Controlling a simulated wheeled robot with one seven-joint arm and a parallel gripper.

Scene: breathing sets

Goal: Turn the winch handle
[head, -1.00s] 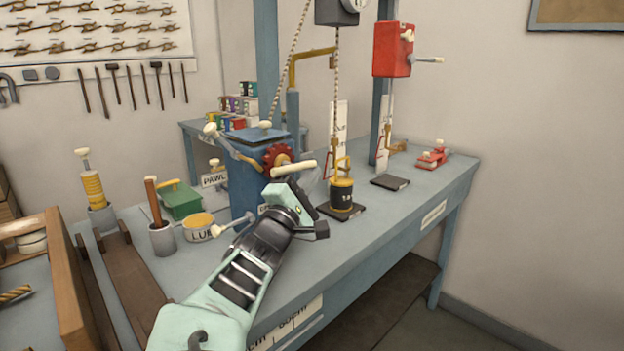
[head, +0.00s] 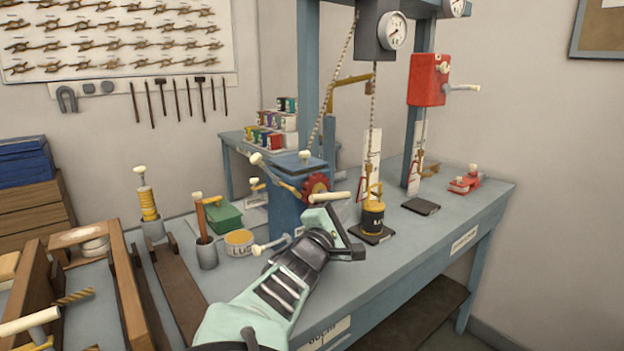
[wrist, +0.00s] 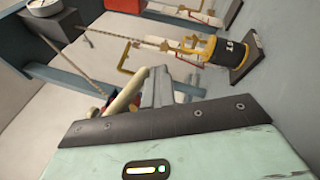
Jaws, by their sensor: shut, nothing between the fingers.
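The winch is a blue box (head: 287,212) with a red toothed gear (head: 317,184) on the bench. Its cream handle grip (head: 329,197) sticks out to the right of the gear. My gripper (head: 343,226) is in front of and just below the grip, and its fingers are mostly hidden in the head view. In the wrist view my gripper (wrist: 158,86) is shut and empty, with the cream grip (wrist: 126,96) beside it on the left. I cannot tell whether they touch. A black and yellow weight (head: 373,217) hangs by a rope on the right, low over a dark pad.
A red box with a crank (head: 428,80) is on the right post. A lube tin (head: 240,242), a green box (head: 223,216) and a rod in a grey cup (head: 206,252) stand left of the winch. A wooden tray (head: 125,290) is at front left. The bench's right front is clear.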

